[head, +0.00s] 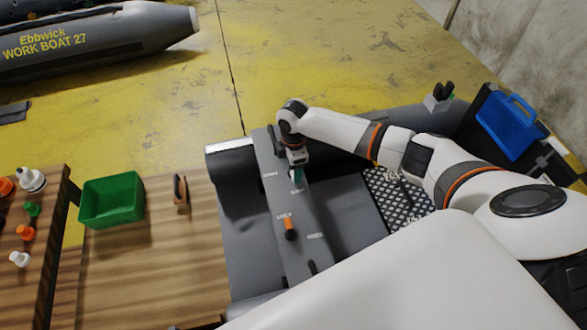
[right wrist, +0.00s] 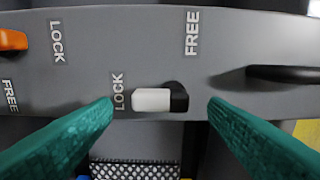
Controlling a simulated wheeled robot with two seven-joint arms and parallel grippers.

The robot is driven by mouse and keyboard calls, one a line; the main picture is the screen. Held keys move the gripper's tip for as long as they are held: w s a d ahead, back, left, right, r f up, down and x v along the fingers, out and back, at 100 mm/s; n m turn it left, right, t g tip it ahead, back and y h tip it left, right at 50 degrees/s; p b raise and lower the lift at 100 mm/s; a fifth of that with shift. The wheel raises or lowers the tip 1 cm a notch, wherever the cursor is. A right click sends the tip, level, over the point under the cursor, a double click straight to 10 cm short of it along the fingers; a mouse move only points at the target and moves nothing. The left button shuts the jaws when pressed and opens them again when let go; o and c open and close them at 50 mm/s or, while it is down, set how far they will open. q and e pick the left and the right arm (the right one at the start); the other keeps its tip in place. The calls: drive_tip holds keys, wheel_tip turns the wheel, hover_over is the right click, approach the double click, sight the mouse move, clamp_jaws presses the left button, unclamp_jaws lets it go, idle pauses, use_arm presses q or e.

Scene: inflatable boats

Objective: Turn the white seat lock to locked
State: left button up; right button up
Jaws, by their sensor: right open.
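The white seat lock (right wrist: 152,99) is a short white handle on a black pivot, on the grey seat (right wrist: 230,40). Its white end points left, at the word LOCK; the word FREE is above the pivot. My right gripper (right wrist: 160,106) is open, with one teal finger on each side of the lock and clear space to both. In the head view my right gripper (head: 297,180) is over the middle of the seat (head: 268,155) and hides the white lock. My left gripper is not in view.
An orange lock (head: 290,229) with its own labels sits nearer on the seat. A black handle (right wrist: 285,75) is right of the white lock. A green bin (head: 112,202) stands on the wooden table at left; a blue case (head: 508,125) is at right.

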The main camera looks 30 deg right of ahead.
wheel_tip(320, 180, up, 9)
drive_tip(key=b, duration=0.1)
drive_tip(key=shift+r, duration=0.2)
idle(0.4)
